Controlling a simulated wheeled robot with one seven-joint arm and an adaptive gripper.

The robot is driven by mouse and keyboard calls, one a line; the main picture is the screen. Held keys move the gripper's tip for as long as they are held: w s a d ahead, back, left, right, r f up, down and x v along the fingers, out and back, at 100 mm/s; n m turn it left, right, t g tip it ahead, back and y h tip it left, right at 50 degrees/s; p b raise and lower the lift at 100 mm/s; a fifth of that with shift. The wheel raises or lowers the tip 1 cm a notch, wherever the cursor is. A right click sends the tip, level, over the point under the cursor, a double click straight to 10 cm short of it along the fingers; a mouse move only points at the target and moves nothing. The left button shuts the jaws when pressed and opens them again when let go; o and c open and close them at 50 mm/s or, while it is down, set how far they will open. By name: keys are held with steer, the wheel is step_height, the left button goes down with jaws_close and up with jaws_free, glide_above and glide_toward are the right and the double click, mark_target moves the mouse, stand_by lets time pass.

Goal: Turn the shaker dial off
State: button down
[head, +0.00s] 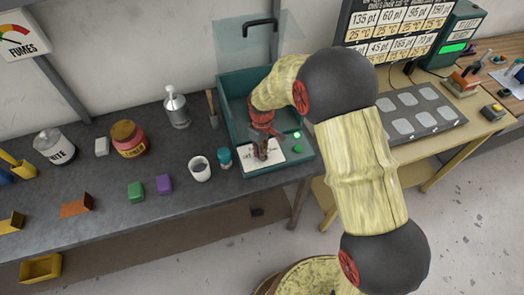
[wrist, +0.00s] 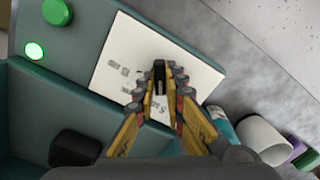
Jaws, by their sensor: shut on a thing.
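The shaker is a teal box (head: 232,118) on the dark bench, with a white dial plate (head: 277,155) on its front ledge. In the wrist view the plate (wrist: 118,48) carries small printed marks, partly covered by my fingers. My gripper (head: 262,150) is over the plate, its yellow and grey fingers (wrist: 160,88) closed around a small dark dial (wrist: 159,77). Most of the dial is hidden between the fingertips, and I cannot tell which mark it points to. Beside the plate are a green button (wrist: 57,12) and a glowing green lamp (wrist: 34,51).
A white cup (head: 200,170) and a small teal-capped jar (head: 225,160) stand close left of the shaker. A yellow-topped table (head: 450,135) with a grey padded tray is at the right.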

steer(key=n, duration=0.6)
steer(key=shift+n+p, duration=0.3)
steer(key=shift+p, duration=0.1)
steer(key=shift+r, duration=0.1)
stand_by(0.3)
steer(key=c, duration=2)
jaws_free()
steer(key=shift+o, duration=0.8)
step_height(320, 180, up, 12)
